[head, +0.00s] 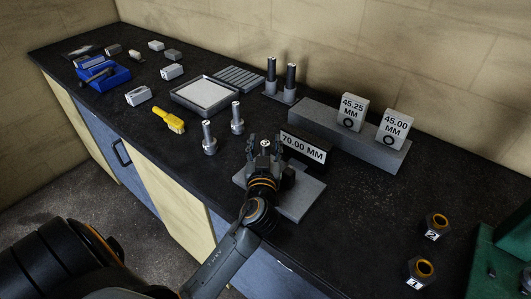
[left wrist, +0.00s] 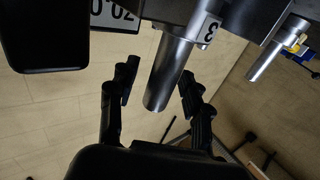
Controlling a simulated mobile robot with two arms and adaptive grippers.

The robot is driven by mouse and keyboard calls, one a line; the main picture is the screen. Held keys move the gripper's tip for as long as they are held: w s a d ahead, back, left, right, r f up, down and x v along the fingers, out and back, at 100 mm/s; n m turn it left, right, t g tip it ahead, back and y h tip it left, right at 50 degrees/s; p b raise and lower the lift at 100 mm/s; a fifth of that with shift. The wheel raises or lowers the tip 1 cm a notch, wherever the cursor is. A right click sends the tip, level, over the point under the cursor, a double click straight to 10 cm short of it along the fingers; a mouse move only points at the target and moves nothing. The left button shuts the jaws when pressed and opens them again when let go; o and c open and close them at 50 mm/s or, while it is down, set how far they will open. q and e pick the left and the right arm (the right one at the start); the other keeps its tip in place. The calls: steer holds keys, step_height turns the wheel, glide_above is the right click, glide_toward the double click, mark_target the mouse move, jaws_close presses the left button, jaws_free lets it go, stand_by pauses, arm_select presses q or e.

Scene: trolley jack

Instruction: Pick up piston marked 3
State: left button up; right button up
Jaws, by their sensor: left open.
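The piston marked 3 (left wrist: 174,70) shows in the left wrist view as a bright metal rod with a white label bearing a 3 at its wider end. That view looks upside down. My left gripper (left wrist: 159,72) is open, with one black finger on each side of the rod and visible gaps between. In the head view my left gripper (head: 264,148) is over the grey plate (head: 302,202) by the 70.00 MM sign (head: 303,147). Only the piston's top (head: 265,143) shows between the fingers there; its lower part is hidden. My right gripper is not in view.
Two other pistons (head: 209,138) stand to the left of my gripper. A grey block (head: 330,125) with two signs is behind the 70.00 MM sign. Two numbered dark rings (head: 436,225) lie at the right. The black bench between block and rings is clear.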

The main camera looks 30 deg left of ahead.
arm_select(q)
steer(key=shift+s+d+r, duration=0.15)
steer(key=shift+s+d, duration=0.05)
steer(key=shift+d, duration=0.05)
steer(key=shift+s+d+r, duration=0.2)
steer(key=shift+s, duration=0.05)
steer(key=shift+a+f, duration=0.15)
steer(key=c, duration=1)
jaws_close()
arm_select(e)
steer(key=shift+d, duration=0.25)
